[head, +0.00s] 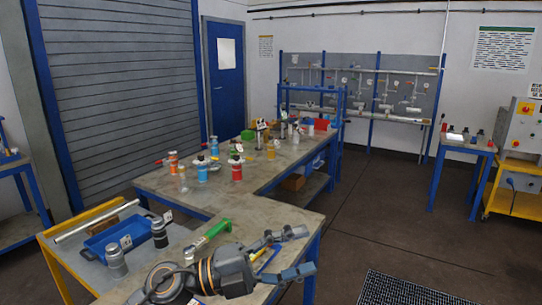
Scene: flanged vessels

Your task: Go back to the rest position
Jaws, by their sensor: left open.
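My left gripper (306,250) is in the lower middle of the head view, over the near right edge of the front workbench (255,215). Its two fingers are spread apart with nothing between them. My left arm reaches in from the bottom, low across the near end of the bench. A green-handled tool (212,235) lies on the bench just left of the gripper and seems apart from it. Part of the bench behind the wrist is hidden. My right gripper is not in view.
A blue tray (112,240) and grey flanged vessels (116,260) stand at the left on a yellow-framed cart. Several coloured vessels, one red (236,172), stand further back on the bench. The floor (390,225) to the right is clear up to a black grate (410,290).

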